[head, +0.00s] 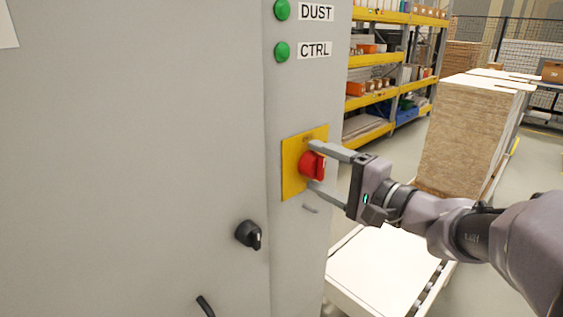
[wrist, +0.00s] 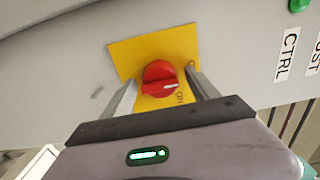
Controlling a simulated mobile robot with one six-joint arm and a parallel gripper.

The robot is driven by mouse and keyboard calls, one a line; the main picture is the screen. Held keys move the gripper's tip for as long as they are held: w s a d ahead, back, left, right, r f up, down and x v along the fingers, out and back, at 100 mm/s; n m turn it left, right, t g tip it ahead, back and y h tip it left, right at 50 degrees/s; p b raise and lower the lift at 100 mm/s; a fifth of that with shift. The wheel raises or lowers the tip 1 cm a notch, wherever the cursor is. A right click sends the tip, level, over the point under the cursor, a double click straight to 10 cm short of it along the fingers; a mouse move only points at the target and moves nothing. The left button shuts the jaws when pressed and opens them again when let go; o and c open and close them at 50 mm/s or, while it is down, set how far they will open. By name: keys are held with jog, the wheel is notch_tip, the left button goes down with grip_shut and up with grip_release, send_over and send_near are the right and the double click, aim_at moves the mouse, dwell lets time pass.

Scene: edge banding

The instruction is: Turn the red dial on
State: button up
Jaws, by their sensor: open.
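The red dial (head: 312,165) sits on a yellow plate (head: 290,177) on the grey cabinet's narrow panel. The dial also shows in the wrist view (wrist: 159,78), with a white mark on its handle pointing right. My gripper (head: 312,165) is open, with one finger above the dial and the other below it. In the wrist view the fingers (wrist: 160,88) stand on either side of the dial, with gaps between them and it. Lettering on the yellow plate (wrist: 125,55) is partly hidden by a finger.
The grey cabinet (head: 150,150) fills the left. A black knob (head: 249,235) sits below left of the dial. Green buttons labelled DUST (head: 281,10) and CTRL (head: 282,51) are above. A stack of boards (head: 465,135) stands right, behind my arm; shelves (head: 385,70) are behind.

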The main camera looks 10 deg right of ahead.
jog(key=shift+w+a, duration=0.1)
jog(key=shift+w, duration=0.05)
jog(key=c, duration=1.4)
jog(key=shift+o, duration=0.2)
